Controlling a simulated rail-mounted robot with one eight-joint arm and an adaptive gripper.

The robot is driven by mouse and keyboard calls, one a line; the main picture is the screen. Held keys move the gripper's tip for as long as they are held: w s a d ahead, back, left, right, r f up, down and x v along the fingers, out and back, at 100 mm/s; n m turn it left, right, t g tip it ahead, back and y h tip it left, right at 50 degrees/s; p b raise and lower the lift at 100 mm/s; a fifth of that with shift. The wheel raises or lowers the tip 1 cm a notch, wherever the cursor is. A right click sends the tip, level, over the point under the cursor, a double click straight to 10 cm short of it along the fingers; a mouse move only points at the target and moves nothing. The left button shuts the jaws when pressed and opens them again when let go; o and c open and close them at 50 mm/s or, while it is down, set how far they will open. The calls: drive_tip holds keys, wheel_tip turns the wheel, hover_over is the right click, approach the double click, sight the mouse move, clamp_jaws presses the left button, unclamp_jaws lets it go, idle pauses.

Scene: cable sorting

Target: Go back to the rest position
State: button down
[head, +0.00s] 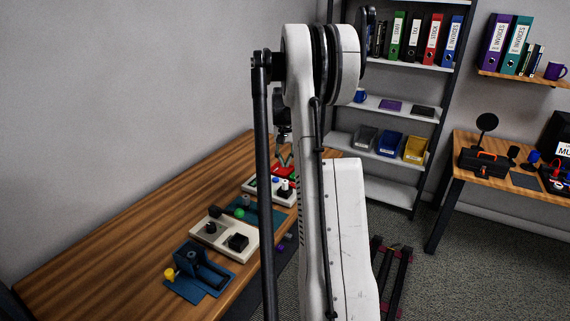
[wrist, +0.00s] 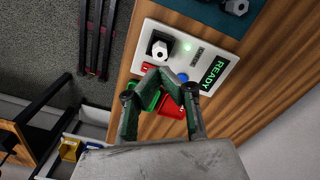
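My gripper (wrist: 162,73) points down over the wooden table; in the head view it shows partly (head: 285,160) behind my arm. In the wrist view its two green-lined fingers lean inward and their tips meet, with nothing visible held between them. A pale panel (wrist: 148,28) with a black-and-white knob (wrist: 160,48), a blue button (wrist: 182,77) and a lit READY display (wrist: 214,72) lies just beyond the tips. Red (wrist: 171,106) and green (wrist: 150,100) pieces show through the gap between the fingers.
On the table (head: 110,250) are a beige panel (head: 222,243) and a blue fixture (head: 203,268) with a yellow knob. A shelf with small bins (head: 388,144) stands behind. A second desk (head: 492,184) with a toolbox is at right. The table's left part is clear.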

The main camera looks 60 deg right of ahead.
idle(0.5)
drive_tip(key=w+a+r+n+t+h+b, duration=0.15)
drive_tip(key=a+r, duration=0.25)
drive_tip(key=a, duration=0.7)
drive_tip(key=a+r+n+t, duration=0.15)
drive_tip(key=a+r, duration=0.35)
drive_tip(key=a, duration=0.6)
drive_tip(key=w+a+r+n+b, duration=0.15)
drive_tip(key=a+r, duration=0.25)
drive_tip(key=a, duration=0.7)
drive_tip(key=s+a+f+n+t+b, duration=0.1)
drive_tip(key=s+a+f+n+t, duration=0.1)
drive_tip(key=s+a, duration=0.6)
drive_tip(key=s+a+f+n+t+y, duration=0.1)
drive_tip(key=s+a, duration=0.7)
drive_tip(key=a, duration=0.8)
wheel_tip(320, 180, down, 3)
drive_tip(key=n+t, duration=0.1)
drive_tip(key=n, duration=0.2)
drive_tip(key=shift+s+a+r+b, duration=0.2)
drive_tip(key=shift+s+a+b, duration=0.15)
drive_tip(key=shift+s+b, duration=0.05)
